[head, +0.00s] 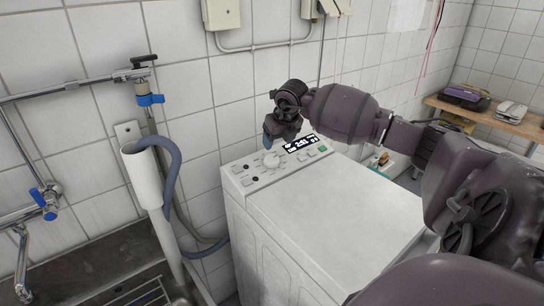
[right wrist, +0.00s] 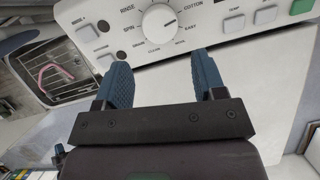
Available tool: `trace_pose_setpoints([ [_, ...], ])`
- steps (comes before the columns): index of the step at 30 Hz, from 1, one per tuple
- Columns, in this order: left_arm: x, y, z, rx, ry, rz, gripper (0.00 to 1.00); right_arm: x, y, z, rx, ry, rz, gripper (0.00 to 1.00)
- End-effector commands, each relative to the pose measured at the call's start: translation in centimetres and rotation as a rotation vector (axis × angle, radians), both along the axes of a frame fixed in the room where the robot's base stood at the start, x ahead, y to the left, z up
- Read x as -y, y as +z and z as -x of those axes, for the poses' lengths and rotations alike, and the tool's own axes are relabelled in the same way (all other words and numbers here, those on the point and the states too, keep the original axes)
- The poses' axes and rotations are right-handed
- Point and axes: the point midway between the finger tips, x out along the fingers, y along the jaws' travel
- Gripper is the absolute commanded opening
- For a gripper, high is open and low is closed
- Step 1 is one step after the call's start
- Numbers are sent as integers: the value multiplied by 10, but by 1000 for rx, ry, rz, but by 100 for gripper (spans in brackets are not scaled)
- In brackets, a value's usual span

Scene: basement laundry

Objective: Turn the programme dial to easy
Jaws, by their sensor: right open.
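The programme dial (right wrist: 159,23) is a round white knob on the washing machine's control panel, and it also shows in the head view (head: 271,161). Printed words ring it in the right wrist view, with EASY at its lower right, COTTON at its upper right, and RINSE and SPIN on its left. A small dark mark on the knob seems to lie on its right side; I cannot tell exactly where it points. My right gripper (right wrist: 162,62) is open and empty, its blue fingers apart below the dial in that view. In the head view the right gripper (head: 268,141) hangs above the panel.
The panel (head: 240,167) also carries several buttons, a lit display (head: 301,144) and a green button (head: 322,149). The machine's white top (head: 330,210) is clear. A sink (head: 130,285), pipes and a grey hose (head: 172,175) stand at the left. A tiled wall is behind.

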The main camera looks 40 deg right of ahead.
Motion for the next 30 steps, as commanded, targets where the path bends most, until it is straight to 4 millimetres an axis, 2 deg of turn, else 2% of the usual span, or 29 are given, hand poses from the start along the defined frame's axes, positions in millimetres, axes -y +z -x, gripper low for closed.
trace_pose_setpoints([
  [1, -1, -2, 1, -4, 0, -1, 0, 0, -11, -3, -4, 0, -4, 64],
  [6, 0, -3, 0, -1, -3, -3, 0, 3, -39, -14, -5, 0, -4, 64],
  [13, 1, -5, -2, 2, -5, -2, 0, 6, -69, -27, -2, 1, -3, 64],
  [19, 1, -6, -3, 0, -6, -2, 0, 8, -81, -32, -2, 0, -1, 64],
  [29, 3, -4, -6, 6, -5, 2, 0, 8, -82, -33, -1, 1, -1, 64],
  [30, 3, -4, -6, 6, -5, 3, 0, 8, -82, -33, -1, 1, -1, 58],
])
